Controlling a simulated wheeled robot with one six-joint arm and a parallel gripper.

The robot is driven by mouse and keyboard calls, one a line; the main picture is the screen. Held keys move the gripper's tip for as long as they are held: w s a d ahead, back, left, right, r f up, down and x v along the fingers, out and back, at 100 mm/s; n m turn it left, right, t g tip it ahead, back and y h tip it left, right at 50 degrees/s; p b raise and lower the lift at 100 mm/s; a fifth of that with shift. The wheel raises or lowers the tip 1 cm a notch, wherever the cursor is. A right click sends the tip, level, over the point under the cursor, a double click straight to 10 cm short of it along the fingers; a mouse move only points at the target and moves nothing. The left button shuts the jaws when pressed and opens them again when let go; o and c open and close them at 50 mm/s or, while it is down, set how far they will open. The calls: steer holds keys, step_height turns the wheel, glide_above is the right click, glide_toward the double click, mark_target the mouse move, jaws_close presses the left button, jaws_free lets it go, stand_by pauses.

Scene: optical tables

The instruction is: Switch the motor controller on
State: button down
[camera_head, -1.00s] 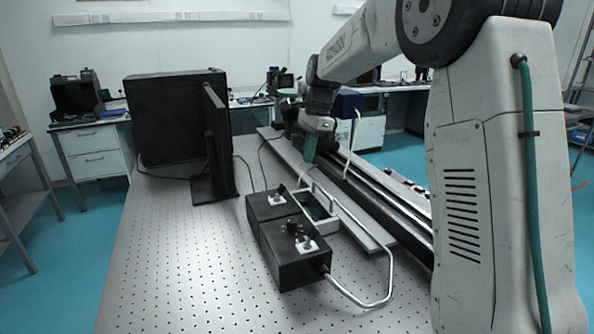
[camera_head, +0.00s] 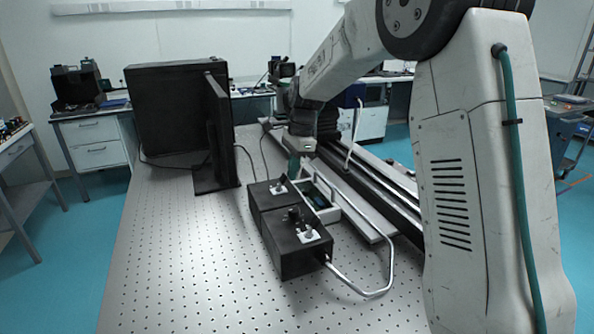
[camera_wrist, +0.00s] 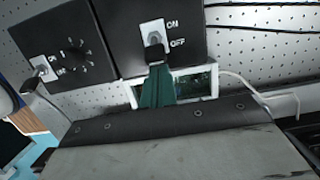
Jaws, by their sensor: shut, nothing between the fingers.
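Two joined black boxes stand on the perforated optical table (camera_head: 180,275). The far box (camera_head: 258,201) has a white ON/OFF plate with a dark toggle switch (camera_wrist: 154,47). In the wrist view the toggle leans toward the OFF side. The near box (camera_head: 285,256) has a knob (camera_wrist: 77,51) and its own switch plate (camera_wrist: 41,66). I cannot tell which box is the motor controller. My gripper (camera_head: 293,168) has teal fingers, shut and empty. In the wrist view the fingertips (camera_wrist: 158,70) are just below the toggle; I cannot tell whether they touch it.
A white-framed open case (camera_head: 322,212) with a green circuit board stands right of the boxes. A pale cable (camera_head: 388,262) loops from the near box. A long dark rail (camera_head: 385,195) runs at right. The front left of the table is clear.

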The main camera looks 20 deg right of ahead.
mark_target(283, 175)
steer(key=shift+a+r+h, duration=0.3)
steer(key=shift+a+h, duration=0.1)
steer(key=shift+h, duration=0.5)
steer(key=shift+a+r+h, duration=0.3)
steer(key=shift+a+h, duration=0.35)
steer(key=shift+h, duration=0.45)
steer(key=h, duration=0.1)
steer(key=a+h, duration=0.1)
steer(key=h, duration=0.1)
steer(key=a+h, duration=0.1)
steer(key=h, duration=0.1)
steer(key=shift+a+r, duration=0.2)
steer(key=shift+a, duration=0.05)
steer(key=shift+d, duration=0.1)
steer(key=shift+r, duration=0.8)
